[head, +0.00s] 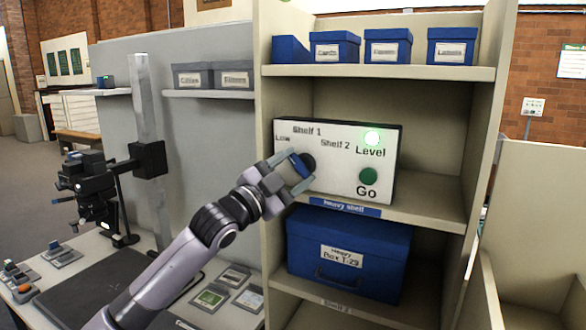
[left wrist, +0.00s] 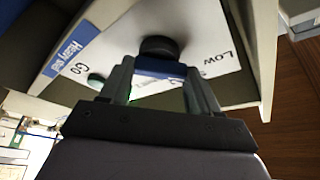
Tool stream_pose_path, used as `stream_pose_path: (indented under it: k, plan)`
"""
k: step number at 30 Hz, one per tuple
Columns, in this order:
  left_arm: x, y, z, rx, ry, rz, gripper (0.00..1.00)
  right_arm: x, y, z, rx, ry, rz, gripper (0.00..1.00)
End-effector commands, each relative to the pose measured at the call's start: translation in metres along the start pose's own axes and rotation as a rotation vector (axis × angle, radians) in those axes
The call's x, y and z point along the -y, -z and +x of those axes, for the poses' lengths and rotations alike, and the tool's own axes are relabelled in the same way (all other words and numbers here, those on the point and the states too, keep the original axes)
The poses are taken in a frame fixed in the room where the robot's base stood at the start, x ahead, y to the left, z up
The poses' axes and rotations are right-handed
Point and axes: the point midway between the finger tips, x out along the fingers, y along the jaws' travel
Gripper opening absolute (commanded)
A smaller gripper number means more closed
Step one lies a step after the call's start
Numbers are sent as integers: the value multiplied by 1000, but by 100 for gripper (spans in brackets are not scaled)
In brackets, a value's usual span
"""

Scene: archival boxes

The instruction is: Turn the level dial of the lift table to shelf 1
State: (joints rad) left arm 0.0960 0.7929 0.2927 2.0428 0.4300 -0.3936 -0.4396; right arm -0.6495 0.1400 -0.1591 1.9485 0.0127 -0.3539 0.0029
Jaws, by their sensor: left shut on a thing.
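The white control panel (head: 345,185) stands on a shelf of the cabinet, marked Low, Shelf 1, Shelf 2, Level and Go. Its level dial (head: 309,161) has a black round base and a blue grip bar; it also shows in the left wrist view (left wrist: 160,47). My left gripper (head: 290,175) reaches in from the left and is shut on the dial's blue bar (left wrist: 160,68), one finger on each side. The fingers partly cover the dial, so I cannot tell which mark it points at. My right gripper is not in view.
A large blue box (head: 347,250) is on the shelf below. Smaller blue boxes (head: 334,46) stand above. A black camera stand (head: 90,185) is at left.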

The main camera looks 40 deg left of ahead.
Motion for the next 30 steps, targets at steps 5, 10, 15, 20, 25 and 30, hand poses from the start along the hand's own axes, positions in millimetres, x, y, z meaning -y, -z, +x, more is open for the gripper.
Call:
stream_pose_path:
  k: [5,10,15,20,25,30]
  plan:
    - [3,2,1,3,-60,137,31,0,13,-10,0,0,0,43]
    - [4,3,2,4,-121,277,31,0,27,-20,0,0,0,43]
    - [4,4,2,3,-177,414,31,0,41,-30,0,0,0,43]
    - [3,3,1,1,-221,522,31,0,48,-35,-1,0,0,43]
    - [2,3,1,1,-257,611,31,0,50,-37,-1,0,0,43]
    - [2,2,1,2,-279,668,31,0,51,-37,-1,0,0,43]
